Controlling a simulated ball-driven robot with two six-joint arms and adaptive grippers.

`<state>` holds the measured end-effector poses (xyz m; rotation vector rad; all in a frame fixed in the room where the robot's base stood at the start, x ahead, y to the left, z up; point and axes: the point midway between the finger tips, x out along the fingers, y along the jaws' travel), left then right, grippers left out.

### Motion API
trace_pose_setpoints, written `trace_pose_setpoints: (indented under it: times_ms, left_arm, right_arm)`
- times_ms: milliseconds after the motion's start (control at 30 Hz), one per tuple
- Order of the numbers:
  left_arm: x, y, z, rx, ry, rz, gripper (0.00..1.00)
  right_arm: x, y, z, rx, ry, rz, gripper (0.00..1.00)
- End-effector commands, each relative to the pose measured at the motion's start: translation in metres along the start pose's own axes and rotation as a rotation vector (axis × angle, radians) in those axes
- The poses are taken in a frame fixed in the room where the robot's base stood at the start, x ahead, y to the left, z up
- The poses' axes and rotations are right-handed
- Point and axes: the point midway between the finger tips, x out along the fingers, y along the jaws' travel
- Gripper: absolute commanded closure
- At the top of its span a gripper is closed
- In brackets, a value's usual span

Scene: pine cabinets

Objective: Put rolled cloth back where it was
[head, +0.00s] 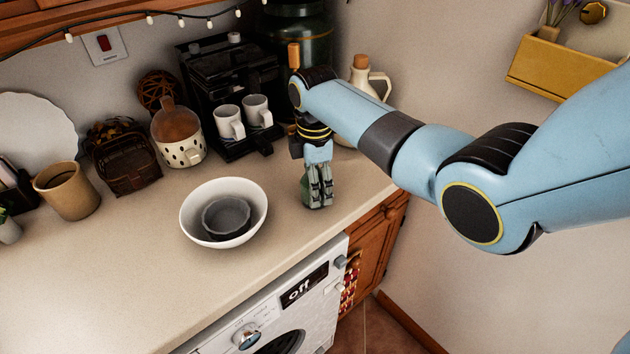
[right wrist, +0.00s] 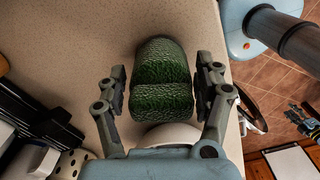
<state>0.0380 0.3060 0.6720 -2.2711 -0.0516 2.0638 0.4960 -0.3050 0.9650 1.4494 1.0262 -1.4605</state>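The rolled cloth (right wrist: 161,85) is dark green with a knitted texture. In the right wrist view it lies between the two fingers of my right gripper (right wrist: 161,95), with narrow gaps seeming to show at its sides. In the head view my right gripper (head: 319,186) points down over the counter at the right of the bowls, and some of the green cloth (head: 308,196) shows at its fingertips. The fingers stand wide apart. Whether the cloth rests on the counter is hard to tell.
A white bowl (head: 190,217) with a grey bowl (head: 226,214) inside stands left of the gripper. A coffee machine (head: 214,75) with two white cups (head: 229,122) and a jug (head: 362,79) stand behind. The counter's front edge, above the washing machine (head: 290,310), is close.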

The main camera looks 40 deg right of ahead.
Motion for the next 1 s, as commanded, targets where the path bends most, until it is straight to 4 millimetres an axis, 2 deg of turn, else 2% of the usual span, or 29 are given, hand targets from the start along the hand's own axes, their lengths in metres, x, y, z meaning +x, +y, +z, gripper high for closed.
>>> trace_pose_setpoints:
  times_ms: [300, 433, 567, 800, 1000]
  left_arm:
    - [0.0, 0.0, -0.001, 0.0, 0.002, 0.0, 0.6]
    - [-0.002, 0.0, -0.002, 0.0, 0.003, 0.0, 0.6]
    - [-0.003, -0.001, -0.003, 0.0, 0.004, 0.0, 0.6]
    - [0.001, 0.0, -0.004, 0.0, 0.006, 0.0, 0.6]
    - [0.003, 0.0, -0.004, 0.0, 0.006, -0.001, 0.6]
  right_arm:
    - [-0.001, 0.0, 0.0, 0.0, 0.0, 0.0, 0.22]
    - [-0.011, 0.001, 0.0, 0.0, 0.001, 0.003, 0.22]
    - [-0.035, 0.001, 0.0, 0.0, 0.001, 0.004, 0.22]
    - [-0.089, 0.001, 0.0, 0.0, 0.001, 0.005, 0.22]
    - [-0.116, 0.001, 0.0, 0.001, 0.001, 0.002, 0.22]
